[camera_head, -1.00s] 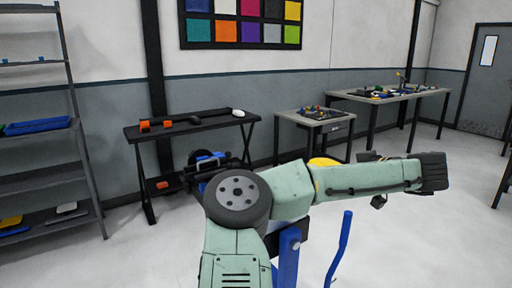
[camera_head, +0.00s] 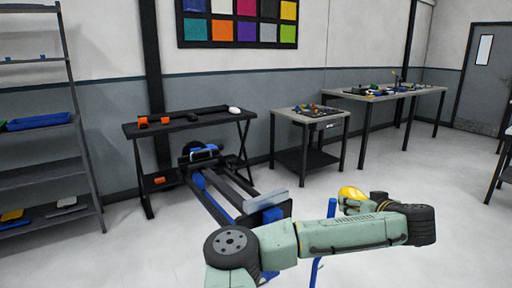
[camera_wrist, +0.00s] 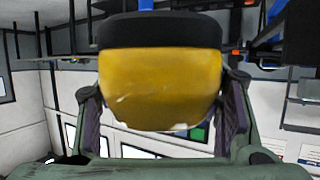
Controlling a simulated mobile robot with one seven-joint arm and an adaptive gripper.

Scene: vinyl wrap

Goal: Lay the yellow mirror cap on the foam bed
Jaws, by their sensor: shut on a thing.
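The yellow mirror cap (camera_head: 350,193) is held up in the air beyond my forearm in the head view. In the wrist view the cap (camera_wrist: 160,85) fills the middle, with a black band along its upper side. My gripper (camera_wrist: 163,112) has a finger on either side of the cap and is shut on it. In the head view my gripper (camera_head: 358,205) is small and partly hidden by my arm. I cannot tell for sure which surface is the foam bed.
A black table (camera_head: 187,126) with orange blocks and a white piece stands at the back left. A small grey table (camera_head: 295,113) and a longer grey table (camera_head: 425,90) hold small items. A grey shelf rack (camera_head: 40,176) is at left.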

